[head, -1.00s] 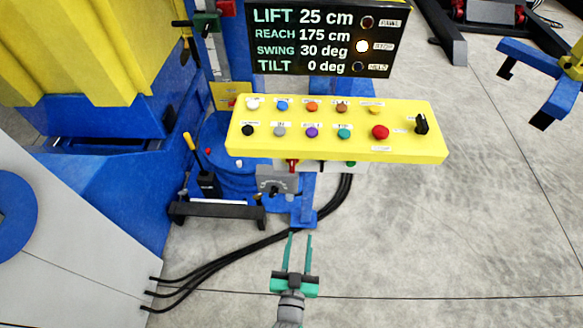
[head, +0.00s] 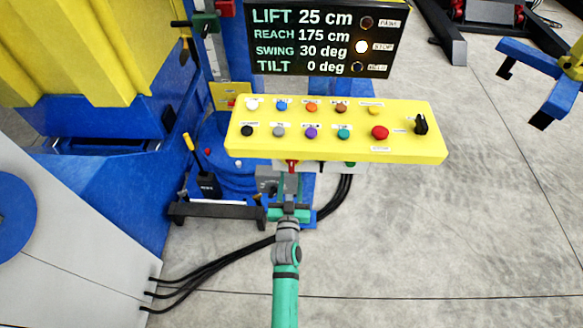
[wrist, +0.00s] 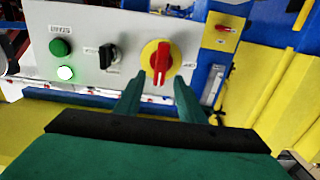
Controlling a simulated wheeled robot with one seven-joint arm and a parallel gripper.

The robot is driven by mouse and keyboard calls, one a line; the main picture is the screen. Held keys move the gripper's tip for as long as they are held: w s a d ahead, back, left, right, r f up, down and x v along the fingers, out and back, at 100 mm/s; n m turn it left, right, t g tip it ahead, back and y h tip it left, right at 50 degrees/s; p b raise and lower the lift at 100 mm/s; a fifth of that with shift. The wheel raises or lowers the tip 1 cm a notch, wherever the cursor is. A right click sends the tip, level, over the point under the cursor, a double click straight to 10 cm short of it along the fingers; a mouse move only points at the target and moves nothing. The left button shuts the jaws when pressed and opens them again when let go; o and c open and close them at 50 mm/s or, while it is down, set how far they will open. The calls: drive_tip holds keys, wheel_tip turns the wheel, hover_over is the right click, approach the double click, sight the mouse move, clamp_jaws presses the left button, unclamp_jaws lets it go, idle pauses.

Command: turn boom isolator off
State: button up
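In the wrist view, a red rotary handle (wrist: 161,62) on a round yellow plate sits on a grey panel (wrist: 100,30). Its grip stands upright in the picture. A smaller red handle (wrist: 226,29) on a yellow plate (wrist: 222,40) is farther right. I cannot read which is the boom isolator. My gripper (wrist: 160,88) is open and empty, its fingers below the larger handle and spread to either side, with no visible contact. In the head view my gripper (head: 289,203) is below the yellow console, by a grey box, its fingertips hard to make out.
The yellow button console (head: 335,150) overhangs above my gripper. Black cables (head: 335,205) curve nearby. The wrist view shows a green button (wrist: 61,47), a lit lamp (wrist: 66,73) and a black selector (wrist: 107,54). Floor (head: 450,240) to the right is clear.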

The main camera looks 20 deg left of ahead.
sight(291, 166)
drive_tip(key=shift+x, duration=2.6)
clamp_jaws()
